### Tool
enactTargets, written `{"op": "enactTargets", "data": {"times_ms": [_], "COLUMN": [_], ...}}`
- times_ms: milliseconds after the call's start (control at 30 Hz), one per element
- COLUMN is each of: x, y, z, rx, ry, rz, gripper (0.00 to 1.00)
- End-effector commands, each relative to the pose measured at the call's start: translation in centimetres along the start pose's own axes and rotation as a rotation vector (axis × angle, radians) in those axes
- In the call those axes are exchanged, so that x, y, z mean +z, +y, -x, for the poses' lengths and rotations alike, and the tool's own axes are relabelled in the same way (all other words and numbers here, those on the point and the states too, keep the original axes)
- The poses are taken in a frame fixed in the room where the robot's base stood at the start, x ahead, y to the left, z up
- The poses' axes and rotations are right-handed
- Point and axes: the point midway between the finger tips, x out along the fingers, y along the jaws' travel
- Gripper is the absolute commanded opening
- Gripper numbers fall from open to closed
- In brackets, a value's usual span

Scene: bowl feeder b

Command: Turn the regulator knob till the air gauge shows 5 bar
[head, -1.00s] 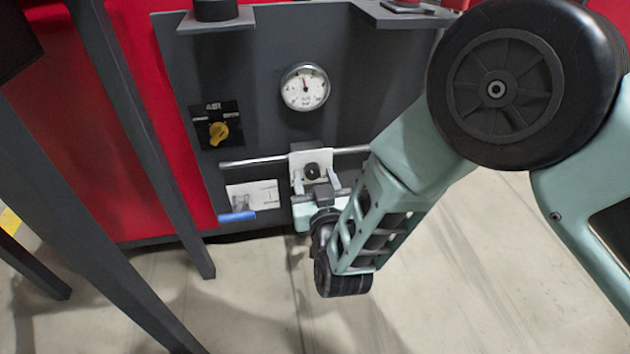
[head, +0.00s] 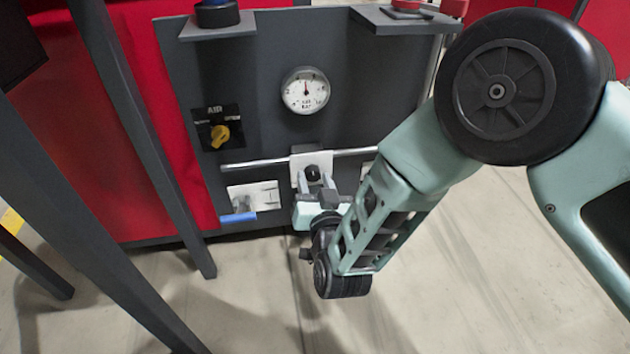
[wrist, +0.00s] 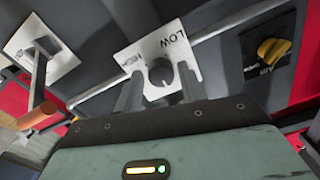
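The regulator knob (wrist: 162,72) is black and round, on a white plate (wrist: 143,49) marked LOW and HIGH. In the head view the knob (head: 312,173) is on the panel below the gauge. My gripper (wrist: 161,78) reaches to the plate with one finger on each side of the knob. A narrow gap shows at the left finger in the wrist view; I cannot tell whether the right finger touches. In the head view my gripper (head: 316,184) is just below the knob. The air gauge (head: 305,91) is round and white, its needle pointing nearly straight up; its numbers are too small to read.
A yellow rotary switch (head: 220,134) marked AIR is left of the gauge. A metal rail (head: 245,164) crosses the panel near the knob. A blue-handled lever (head: 238,217) is at lower left. An orange-handled lever (wrist: 38,117) shows in the wrist view. Dark posts (head: 140,140) stand at left.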

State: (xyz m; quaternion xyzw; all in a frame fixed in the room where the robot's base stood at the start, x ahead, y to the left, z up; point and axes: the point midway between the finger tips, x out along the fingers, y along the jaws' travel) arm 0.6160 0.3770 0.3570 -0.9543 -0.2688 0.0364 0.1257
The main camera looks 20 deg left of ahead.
Motion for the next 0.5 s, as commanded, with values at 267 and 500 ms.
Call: {"op": "enactTargets", "data": {"times_ms": [267,500], "x": [0.0,-0.2], "y": [0.0,-0.2], "z": [0.0,1.7], "rx": [-0.001,-0.002], "ry": [0.001,-0.003], "rz": [0.001,0.001], "gripper": [0.51,0.51]}}
